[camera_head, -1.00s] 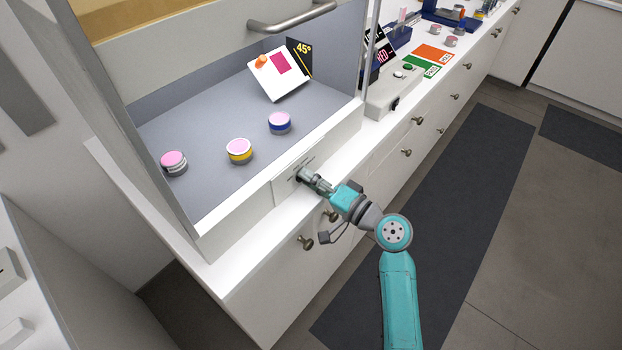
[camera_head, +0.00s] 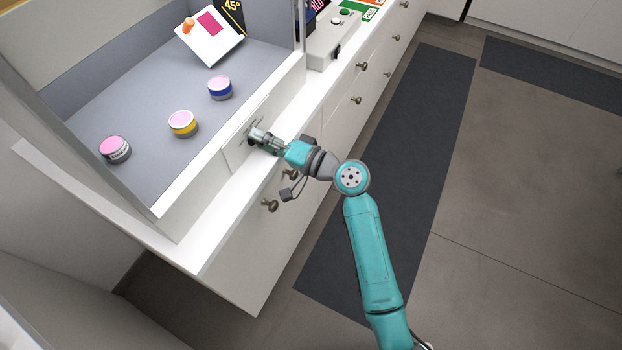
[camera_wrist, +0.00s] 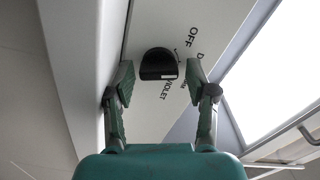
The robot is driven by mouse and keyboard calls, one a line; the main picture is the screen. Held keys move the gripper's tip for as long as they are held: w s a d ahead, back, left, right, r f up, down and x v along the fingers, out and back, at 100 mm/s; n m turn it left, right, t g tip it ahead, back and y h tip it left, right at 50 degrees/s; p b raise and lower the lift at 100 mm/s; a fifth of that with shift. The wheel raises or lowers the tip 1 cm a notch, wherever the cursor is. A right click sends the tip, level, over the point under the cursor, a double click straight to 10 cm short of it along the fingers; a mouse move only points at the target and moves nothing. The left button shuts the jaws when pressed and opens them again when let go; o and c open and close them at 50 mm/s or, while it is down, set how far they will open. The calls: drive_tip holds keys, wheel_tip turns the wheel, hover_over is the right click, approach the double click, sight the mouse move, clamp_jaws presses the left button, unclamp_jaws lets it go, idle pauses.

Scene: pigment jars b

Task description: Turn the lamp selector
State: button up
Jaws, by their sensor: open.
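The lamp selector is a black knob (camera_wrist: 158,64) on a pale panel (camera_wrist: 150,25). A small white mark shows on its lower edge, and the words OFF and VIOLET are printed beside it; another label is partly hidden. My gripper (camera_wrist: 158,75) is open in the wrist view, with one finger on each side of the knob and a visible gap to each. In the head view my gripper (camera_head: 257,136) is at the front panel (camera_head: 236,152) of the booth, and it hides most of the knob there.
Jars with pink tops and white (camera_head: 115,149), yellow (camera_head: 183,124) and blue (camera_head: 220,88) bands stand on the grey booth floor (camera_head: 160,95). A white tilted stand (camera_head: 210,45) is behind them. Drawer knobs (camera_head: 270,205) stick out below the white ledge (camera_head: 190,253).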

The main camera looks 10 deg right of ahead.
drive_tip(key=shift+f, duration=0.2)
drive_tip(key=n, duration=0.4)
drive_tip(key=shift+r, duration=0.1)
drive_tip(key=n, duration=0.4)
drive_tip(key=shift+r, duration=0.1)
drive_tip(key=v, duration=1.1)
drive_tip(key=s+d+f+m+t+h, duration=0.1)
drive_tip(key=s+d+f+m+h, duration=0.2)
drive_tip(key=s+f+h, duration=0.2)
drive_tip(key=s+d+f+m+t+h, duration=0.1)
drive_tip(key=s+d+f+m+h, duration=0.2)
drive_tip(key=s+f, duration=0.7)
drive_tip(key=shift+s+d+f+m+h, duration=0.3)
drive_tip(key=shift+s+d+f+h, duration=0.1)
drive_tip(key=shift+s+h, duration=0.9)
drive_tip(key=shift+s, duration=0.1)
